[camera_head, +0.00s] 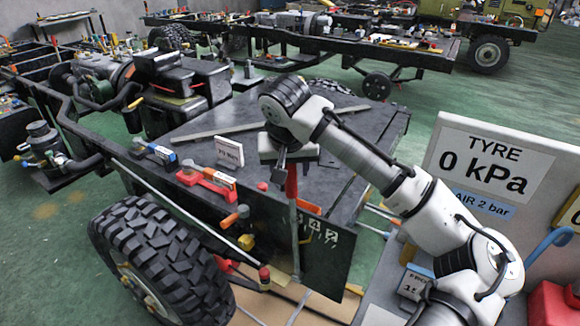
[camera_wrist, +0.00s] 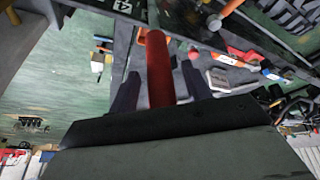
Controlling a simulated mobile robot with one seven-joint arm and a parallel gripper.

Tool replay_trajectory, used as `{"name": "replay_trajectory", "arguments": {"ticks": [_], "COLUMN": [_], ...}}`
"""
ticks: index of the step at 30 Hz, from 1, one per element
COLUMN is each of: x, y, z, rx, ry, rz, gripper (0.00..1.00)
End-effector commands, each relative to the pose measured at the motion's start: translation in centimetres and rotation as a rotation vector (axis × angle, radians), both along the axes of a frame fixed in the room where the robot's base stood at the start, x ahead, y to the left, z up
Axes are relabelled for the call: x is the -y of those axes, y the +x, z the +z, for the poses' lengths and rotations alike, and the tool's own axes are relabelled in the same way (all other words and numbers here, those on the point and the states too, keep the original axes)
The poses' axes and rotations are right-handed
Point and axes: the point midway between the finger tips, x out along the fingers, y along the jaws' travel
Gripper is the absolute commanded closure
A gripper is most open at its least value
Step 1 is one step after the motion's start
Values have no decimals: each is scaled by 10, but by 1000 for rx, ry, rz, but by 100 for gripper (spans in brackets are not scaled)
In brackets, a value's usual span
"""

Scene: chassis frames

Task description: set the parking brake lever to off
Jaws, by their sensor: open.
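A tall lever with a red grip (camera_head: 291,182) stands upright on a pale rod beside the chassis deck. It seems to be the parking brake lever; no label on it is readable. My gripper (camera_head: 281,170) is above and around the top of the red grip. In the wrist view, the red grip (camera_wrist: 158,70) stands between the two dark fingers of my gripper (camera_wrist: 158,92), with a gap visible on the right side. The fingers are open, not closed on it.
A dark plate with white digits (camera_head: 318,232) stands just right of the lever rod. A large tyre (camera_head: 160,260) is at lower left. A tyre pressure sign (camera_head: 492,165) stands at right.

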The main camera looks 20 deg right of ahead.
Motion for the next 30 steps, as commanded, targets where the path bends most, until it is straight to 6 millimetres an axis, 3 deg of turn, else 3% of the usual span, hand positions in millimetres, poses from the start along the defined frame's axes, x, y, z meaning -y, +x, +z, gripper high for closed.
{"name": "replay_trajectory", "arguments": {"ticks": [11,23,30], "x": [1,1,4], "y": [3,3,3], "z": [-7,-7,-7], "rx": [0,0,5], "ry": [0,0,5], "rz": [1,1,1], "gripper": [51,100,100]}}
